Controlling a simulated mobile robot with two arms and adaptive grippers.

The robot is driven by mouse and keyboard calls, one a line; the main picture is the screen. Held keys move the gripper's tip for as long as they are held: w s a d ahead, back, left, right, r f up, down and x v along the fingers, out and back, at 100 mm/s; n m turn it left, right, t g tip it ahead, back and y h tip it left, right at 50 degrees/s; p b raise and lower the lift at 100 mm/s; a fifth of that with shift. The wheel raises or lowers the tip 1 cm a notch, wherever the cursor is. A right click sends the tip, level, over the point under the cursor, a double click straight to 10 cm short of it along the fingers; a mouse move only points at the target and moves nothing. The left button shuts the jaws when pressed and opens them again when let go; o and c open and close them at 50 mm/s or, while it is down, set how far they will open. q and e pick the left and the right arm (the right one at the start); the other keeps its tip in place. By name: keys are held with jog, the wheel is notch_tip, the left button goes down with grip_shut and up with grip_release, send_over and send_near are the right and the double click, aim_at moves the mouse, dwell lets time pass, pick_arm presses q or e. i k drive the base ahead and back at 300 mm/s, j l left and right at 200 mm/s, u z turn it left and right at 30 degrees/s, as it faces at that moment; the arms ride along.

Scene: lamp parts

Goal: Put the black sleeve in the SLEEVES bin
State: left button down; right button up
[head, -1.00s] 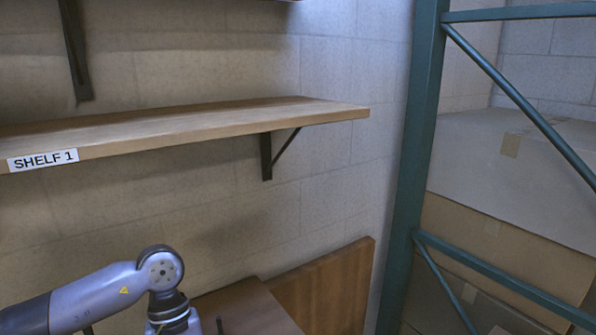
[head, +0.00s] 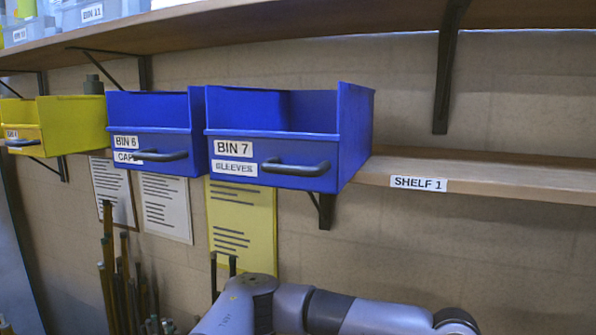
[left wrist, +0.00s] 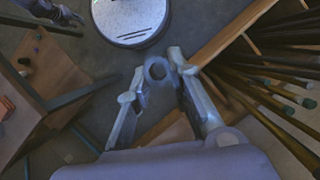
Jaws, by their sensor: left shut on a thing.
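The blue SLEEVES bin (head: 272,152), labelled BIN 7, stands on the shelf in the middle of the head view, its top open. My left gripper (left wrist: 157,74) shows in the left wrist view, its two fingers closed on a small dark ring-shaped piece, the black sleeve (left wrist: 147,72), held at the fingertips above the floor. In the head view only my left arm shows at the bottom, below the bin; its gripper is out of that picture.
Blue BIN 6 for caps (head: 150,135) stands close left of the SLEEVES bin, with a yellow bin (head: 75,125) farther left. An upper shelf (head: 300,28) runs above. SHELF 1 (head: 480,178) is bare to the right. Long rods (head: 125,275) stand at lower left.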

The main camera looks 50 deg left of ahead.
aim_at(259, 171)
jog(key=u, duration=1.65)
